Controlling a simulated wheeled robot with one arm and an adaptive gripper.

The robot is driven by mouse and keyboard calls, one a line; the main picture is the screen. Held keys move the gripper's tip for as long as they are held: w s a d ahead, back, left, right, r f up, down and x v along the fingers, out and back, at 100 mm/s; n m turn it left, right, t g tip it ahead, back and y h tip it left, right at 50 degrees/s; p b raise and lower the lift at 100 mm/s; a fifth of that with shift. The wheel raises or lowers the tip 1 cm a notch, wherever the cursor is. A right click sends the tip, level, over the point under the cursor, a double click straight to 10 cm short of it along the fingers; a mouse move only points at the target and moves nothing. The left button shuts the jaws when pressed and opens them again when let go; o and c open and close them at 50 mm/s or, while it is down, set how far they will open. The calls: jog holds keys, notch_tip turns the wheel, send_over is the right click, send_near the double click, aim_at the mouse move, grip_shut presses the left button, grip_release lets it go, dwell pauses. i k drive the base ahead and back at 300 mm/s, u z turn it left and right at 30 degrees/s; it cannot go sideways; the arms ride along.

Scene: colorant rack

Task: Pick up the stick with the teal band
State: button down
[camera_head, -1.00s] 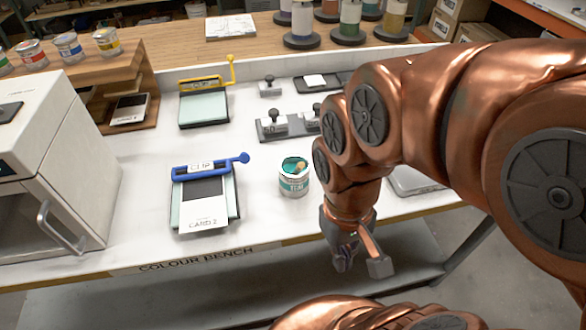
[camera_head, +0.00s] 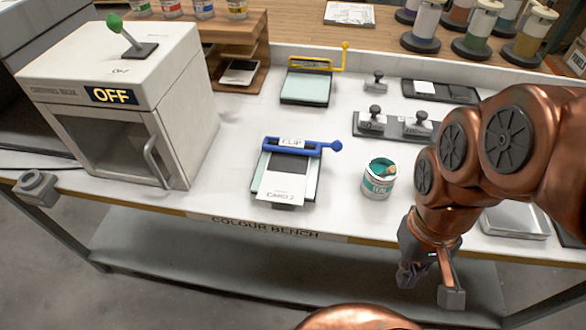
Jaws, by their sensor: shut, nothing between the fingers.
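A small can (camera_head: 378,184) with a teal label and teal paint inside stands on the white bench, right of the blue-handled clip board. A short wooden-coloured piece (camera_head: 389,171) shows at the can's opening; it may be a stick end, and I cannot make out a teal band on it. My gripper (camera_head: 428,286) hangs in front of the bench's front edge, below and right of the can and apart from it. It points down and is shut and empty.
The clip board (camera_head: 290,168) with a blue handle holds a card. A white oven-like box (camera_head: 130,100) marked OFF stands left. Grey weights (camera_head: 392,124) sit behind the can, and a silver tray (camera_head: 515,222) lies right. Bare bench lies between box and clip board.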

aim_at(393, 168)
jog(key=z, duration=2.3)
jog(key=k, duration=1.75)
jog(key=u, duration=1.55)
jog(key=i, duration=0.5)
